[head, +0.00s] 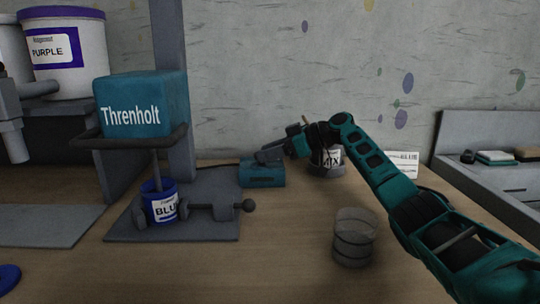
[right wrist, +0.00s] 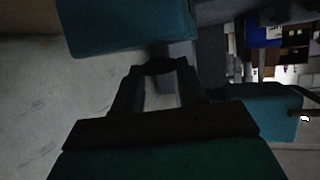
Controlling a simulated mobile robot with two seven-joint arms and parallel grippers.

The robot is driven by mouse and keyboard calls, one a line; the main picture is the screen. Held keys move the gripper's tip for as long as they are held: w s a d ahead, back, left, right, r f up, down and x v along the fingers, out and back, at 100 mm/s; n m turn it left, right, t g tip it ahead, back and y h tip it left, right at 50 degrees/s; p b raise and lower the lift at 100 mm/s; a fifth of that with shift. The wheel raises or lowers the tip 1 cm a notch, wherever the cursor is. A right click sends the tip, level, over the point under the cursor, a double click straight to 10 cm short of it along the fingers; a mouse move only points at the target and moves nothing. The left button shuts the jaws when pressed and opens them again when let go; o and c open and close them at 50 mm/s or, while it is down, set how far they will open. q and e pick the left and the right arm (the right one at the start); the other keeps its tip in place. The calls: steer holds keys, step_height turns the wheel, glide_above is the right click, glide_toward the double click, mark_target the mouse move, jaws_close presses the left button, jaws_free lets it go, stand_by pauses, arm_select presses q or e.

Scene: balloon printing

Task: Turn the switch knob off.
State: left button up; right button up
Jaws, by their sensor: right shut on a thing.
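The switch is a small teal box (head: 262,176) on the table, beside the right edge of the grey machine base. My right gripper (head: 268,154) comes in from the right and is just above the box, its fingers covering the top. In the right wrist view my right gripper (right wrist: 160,75) is shut on a dark piece, the switch knob (right wrist: 161,66), between its fingertips. The knob's turn angle is hidden. My left gripper is not in view.
The machine with the teal Threnholt block (head: 140,105) and a blue paint can (head: 160,202) stands left of the switch. A see-through cylinder (head: 354,238) stands at front right. The front middle table is clear.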

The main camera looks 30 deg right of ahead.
steer(key=shift+f+g, duration=0.1)
steer(key=shift+g, duration=0.2)
steer(key=o, duration=1.1)
steer(key=shift+c, duration=0.2)
steer(key=shift+d, duration=0.1)
steer(key=p+v, duration=0.1)
steer(key=v, duration=1.2)
